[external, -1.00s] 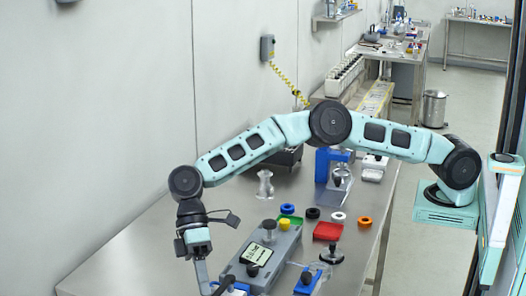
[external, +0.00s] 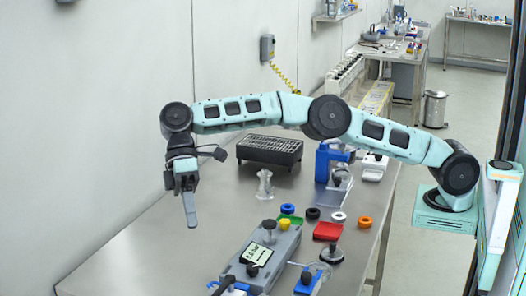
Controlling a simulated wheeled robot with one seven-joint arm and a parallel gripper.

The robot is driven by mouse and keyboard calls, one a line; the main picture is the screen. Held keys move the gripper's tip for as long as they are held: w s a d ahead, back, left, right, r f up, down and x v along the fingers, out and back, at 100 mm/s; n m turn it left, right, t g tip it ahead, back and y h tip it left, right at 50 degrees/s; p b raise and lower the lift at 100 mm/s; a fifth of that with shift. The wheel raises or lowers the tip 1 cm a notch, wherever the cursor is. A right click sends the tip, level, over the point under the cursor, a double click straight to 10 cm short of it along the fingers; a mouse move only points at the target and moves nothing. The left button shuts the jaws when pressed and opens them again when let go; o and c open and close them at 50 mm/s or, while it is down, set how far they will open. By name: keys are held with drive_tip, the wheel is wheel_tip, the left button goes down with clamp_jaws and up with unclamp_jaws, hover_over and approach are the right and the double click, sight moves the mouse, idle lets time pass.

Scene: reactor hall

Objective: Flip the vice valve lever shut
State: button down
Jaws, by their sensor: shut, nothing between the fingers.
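My gripper (external: 190,208) hangs over the left part of the steel table, pointing down, its fingers together and empty. It is apart from everything on the table. I cannot tell the vice valve lever for certain. A blue fixture with a black part (external: 305,281) sits at the bottom edge of the view, right of the grey instrument box (external: 257,262), and is partly cut off. A blue stand (external: 322,165) with a clear part and a black knob stands farther back. A blue and black piece at the box's near left end is also cut off.
On the table (external: 150,245) are a black rack (external: 270,150), a clear vessel (external: 265,184), a red tray (external: 327,231), a green tray (external: 296,219) and several coloured rings. A wall (external: 95,120) runs along the left. The table's left part is clear.

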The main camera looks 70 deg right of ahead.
drive_tip(key=shift+p+v, duration=0.4)
drive_tip(key=shift+v, duration=1.15)
drive_tip(key=s+d+r+t+h, duration=0.2)
drive_tip(key=s+h, duration=0.1)
drive_tip(key=s, duration=1.2)
drive_tip(key=s+d+f+t+h, duration=0.1)
drive_tip(key=s+d+f, duration=0.3)
drive_tip(key=s+d, duration=0.6)
drive_tip(key=s+d+f+t+h, duration=0.1)
drive_tip(key=s+d+f, duration=0.4)
drive_tip(key=s+d, duration=0.6)
drive_tip(key=shift+s+d+f+t+h, duration=0.2)
drive_tip(key=shift+d+t+h, duration=0.3)
drive_tip(key=shift+d, duration=0.55)
